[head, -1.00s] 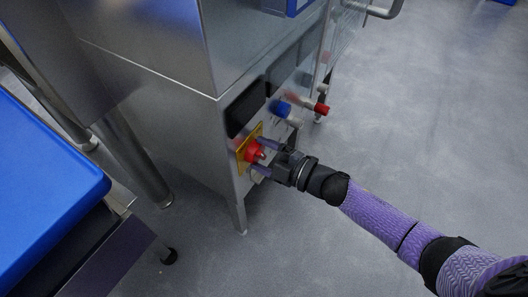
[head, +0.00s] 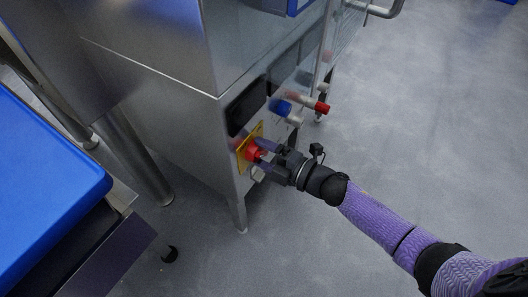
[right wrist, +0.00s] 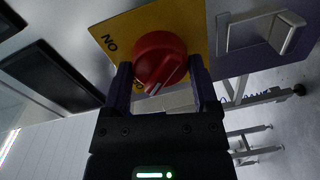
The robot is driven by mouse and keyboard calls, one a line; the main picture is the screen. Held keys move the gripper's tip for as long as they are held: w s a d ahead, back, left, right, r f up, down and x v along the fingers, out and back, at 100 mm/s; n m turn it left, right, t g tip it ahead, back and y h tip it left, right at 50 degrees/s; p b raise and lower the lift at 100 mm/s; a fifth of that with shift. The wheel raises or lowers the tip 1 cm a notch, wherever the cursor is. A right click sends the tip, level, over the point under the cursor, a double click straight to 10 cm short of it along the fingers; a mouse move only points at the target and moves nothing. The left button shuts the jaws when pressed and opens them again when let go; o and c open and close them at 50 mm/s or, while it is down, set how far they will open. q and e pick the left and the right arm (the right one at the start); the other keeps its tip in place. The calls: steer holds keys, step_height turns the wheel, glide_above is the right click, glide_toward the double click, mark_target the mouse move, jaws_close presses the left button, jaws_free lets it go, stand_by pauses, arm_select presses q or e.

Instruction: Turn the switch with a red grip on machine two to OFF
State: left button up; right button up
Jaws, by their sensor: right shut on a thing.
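The switch's red grip (head: 253,153) sits on a yellow plate (head: 241,161) on the end panel of a steel machine (head: 160,105). My right gripper (head: 262,158) is shut on the red grip, one finger on each side. In the right wrist view the red grip (right wrist: 160,55) stands between the fingers (right wrist: 160,82), with a pale line on its lower part. The yellow plate (right wrist: 190,18) there shows "ON" upside down at its left. Another mark lower on the plate is partly hidden by a finger. My left gripper is not in view.
A blue handle (head: 280,107) and a red-tipped valve (head: 321,107) stick out from the same panel near my gripper. A dark display (head: 246,105) lies above the switch. A blue-topped surface (head: 45,180) stands at the left. The floor (head: 430,130) at right is clear.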

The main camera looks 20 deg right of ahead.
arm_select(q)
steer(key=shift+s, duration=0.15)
arm_select(e)
steer(key=shift+f, duration=0.1)
steer(key=o, duration=1)
steer(key=shift+o, duration=0.6)
arm_select(q)
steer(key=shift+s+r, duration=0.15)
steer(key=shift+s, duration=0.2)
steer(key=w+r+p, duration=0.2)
steer(key=p, duration=0.1)
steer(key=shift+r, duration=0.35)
arm_select(e)
steer(key=v, duration=1)
